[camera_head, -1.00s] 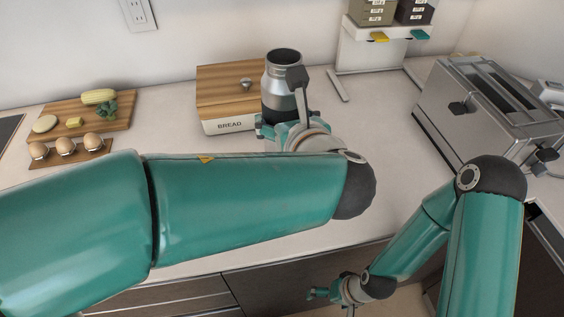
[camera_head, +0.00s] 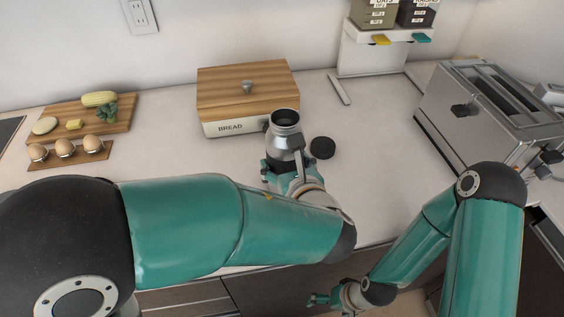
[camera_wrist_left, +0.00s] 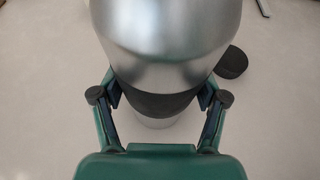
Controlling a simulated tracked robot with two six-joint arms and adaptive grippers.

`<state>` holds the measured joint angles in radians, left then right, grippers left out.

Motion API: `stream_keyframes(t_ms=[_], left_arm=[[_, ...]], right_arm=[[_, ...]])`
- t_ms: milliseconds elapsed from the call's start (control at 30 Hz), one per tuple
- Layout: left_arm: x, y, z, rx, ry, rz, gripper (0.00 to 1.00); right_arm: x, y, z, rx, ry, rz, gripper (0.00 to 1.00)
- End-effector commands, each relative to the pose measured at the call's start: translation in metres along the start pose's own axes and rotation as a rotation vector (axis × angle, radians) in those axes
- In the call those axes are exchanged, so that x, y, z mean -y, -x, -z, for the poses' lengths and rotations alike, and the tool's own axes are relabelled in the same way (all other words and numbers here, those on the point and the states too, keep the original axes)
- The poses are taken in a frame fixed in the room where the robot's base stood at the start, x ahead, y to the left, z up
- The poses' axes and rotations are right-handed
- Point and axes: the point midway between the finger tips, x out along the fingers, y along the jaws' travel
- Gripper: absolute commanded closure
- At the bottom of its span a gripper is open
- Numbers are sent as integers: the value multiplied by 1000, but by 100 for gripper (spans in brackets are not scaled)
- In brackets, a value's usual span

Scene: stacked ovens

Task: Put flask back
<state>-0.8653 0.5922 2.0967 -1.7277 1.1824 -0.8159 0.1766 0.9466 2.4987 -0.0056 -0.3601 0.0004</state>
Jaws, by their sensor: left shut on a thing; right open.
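The flask (camera_head: 285,136) is a silver, open-topped bottle with a dark band, upright in front of the bread box's right end. My left gripper (camera_head: 283,172) is shut around the flask's lower part. In the left wrist view the flask (camera_wrist_left: 168,42) fills the upper middle, with the left gripper's fingers (camera_wrist_left: 160,98) on both sides of its dark band. A round black lid (camera_head: 322,148) lies on the counter just right of the flask; it also shows in the left wrist view (camera_wrist_left: 232,62). My right gripper (camera_head: 328,299) is open and empty, low in front of the counter.
A wooden-lidded bread box (camera_head: 248,88) stands behind the flask. A toaster (camera_head: 490,110) is at the right, and a dispenser stand (camera_head: 375,48) is at the back. A board with vegetables (camera_head: 85,114) and an egg holder (camera_head: 68,155) are at the left. Counter right of the lid is clear.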

Motion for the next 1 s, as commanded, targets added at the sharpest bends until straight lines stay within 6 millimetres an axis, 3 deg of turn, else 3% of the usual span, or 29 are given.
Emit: stream_keyframes(t_ms=[100,133,267,667,1000], left_arm=[[0,0,1,2,1,0,87],[0,0,0,0,0,0,22],[0,0,0,0,0,0,2],[0,2,-1,1,0,1,2],[1,50,0,2,0,4,2]], right_arm=[[-1,-2,0,0,0,0,2],[0,-1,0,0,0,0,2],[0,-1,0,0,0,0,2],[0,0,0,0,0,0,2],[-2,-4,0,0,0,0,2]])
